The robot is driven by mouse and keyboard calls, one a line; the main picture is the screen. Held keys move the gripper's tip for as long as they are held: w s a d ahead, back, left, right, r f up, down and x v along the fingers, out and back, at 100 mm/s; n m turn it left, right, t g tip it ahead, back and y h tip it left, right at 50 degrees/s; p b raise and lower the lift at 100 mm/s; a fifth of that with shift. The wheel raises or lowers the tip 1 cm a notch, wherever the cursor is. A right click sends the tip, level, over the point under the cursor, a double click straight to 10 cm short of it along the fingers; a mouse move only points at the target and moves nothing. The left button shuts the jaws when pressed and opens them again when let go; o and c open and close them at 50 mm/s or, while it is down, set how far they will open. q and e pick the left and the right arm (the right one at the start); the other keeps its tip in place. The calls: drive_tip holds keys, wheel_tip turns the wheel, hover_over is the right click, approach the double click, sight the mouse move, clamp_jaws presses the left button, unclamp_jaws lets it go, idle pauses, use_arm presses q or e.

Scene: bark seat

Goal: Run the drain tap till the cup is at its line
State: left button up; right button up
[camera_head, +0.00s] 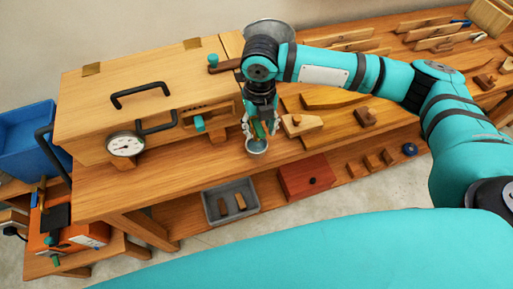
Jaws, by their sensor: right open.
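My right gripper (258,124) reaches down in front of the right end of a long wooden box on the bench. It is open, and its fingers stand around or just before a small green part (259,131), which may be the drain tap's handle; the fingers partly hide it. A small grey cup (257,147) sits right below the fingers near the bench's front edge. Its line and the level in it are too small to make out. I cannot tell whether water runs. My left gripper is not in view.
The wooden box (130,85) has black handles, a round gauge (125,144) and a teal knob (199,123). Wooden pieces lie on the bench to the right. A grey bin (207,213) and a red box (306,177) sit on the lower shelf. A blue crate (28,135) stands left.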

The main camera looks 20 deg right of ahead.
clamp_jaws()
drive_tip(key=shift+d+r+n+p, duration=0.15)
drive_tip(key=shift+d+n+p, duration=0.3)
drive_tip(key=shift+n, duration=0.45)
drive_tip(key=shift+w+d+n, duration=0.15)
drive_tip(key=shift+d+n, duration=0.2)
drive_tip(key=shift+n, duration=0.75)
